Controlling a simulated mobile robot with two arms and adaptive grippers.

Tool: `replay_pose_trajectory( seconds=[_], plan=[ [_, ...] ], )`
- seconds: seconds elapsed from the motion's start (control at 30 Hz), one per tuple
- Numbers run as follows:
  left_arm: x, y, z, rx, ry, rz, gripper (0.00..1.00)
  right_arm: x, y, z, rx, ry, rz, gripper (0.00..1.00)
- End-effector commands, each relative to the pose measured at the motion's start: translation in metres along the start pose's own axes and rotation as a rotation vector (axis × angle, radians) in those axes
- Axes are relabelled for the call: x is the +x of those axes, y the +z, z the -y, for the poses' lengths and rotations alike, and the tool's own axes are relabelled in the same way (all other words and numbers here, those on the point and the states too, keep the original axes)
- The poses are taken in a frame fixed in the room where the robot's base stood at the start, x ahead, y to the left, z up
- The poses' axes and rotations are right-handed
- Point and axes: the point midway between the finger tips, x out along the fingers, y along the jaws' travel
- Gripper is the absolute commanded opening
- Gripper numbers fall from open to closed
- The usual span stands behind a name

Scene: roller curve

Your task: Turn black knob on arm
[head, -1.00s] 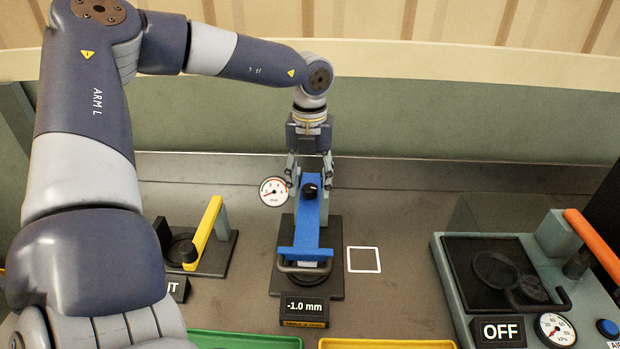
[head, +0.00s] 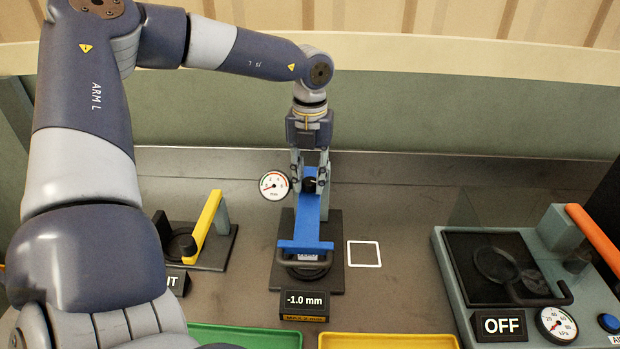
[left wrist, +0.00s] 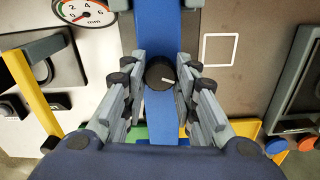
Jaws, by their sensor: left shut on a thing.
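The blue arm (head: 307,219) of the middle station reaches toward the front over a dark base. The black knob (head: 310,185) sits on top of this arm near its back end. My left gripper (head: 310,174) points down at the knob. In the left wrist view its two fingers (left wrist: 161,80) stand on either side of the knob, shut on it. My right gripper is not in view.
A round gauge (head: 273,186) stands just left of the blue arm, close to my left gripper. A display (head: 304,304) reads -1.0 mm. A yellow-handled station (head: 207,227) is at left, a grey station with an orange handle (head: 597,245) at right. A white square outline (head: 364,254) marks free table.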

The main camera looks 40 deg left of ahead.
Motion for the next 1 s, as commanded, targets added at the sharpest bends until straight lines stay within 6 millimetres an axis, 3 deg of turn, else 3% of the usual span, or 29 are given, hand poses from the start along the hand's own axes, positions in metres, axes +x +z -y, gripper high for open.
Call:
replay_pose_trajectory(
  seconds=[0.4,1.0],
  plan=[
    [0.004,0.001,0.0,0.329,0.002,0.002,0.03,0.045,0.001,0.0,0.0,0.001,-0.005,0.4],
    [0.001,0.0,0.0,0.899,0.001,0.0,0.03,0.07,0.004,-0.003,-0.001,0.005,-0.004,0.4]
  ],
)
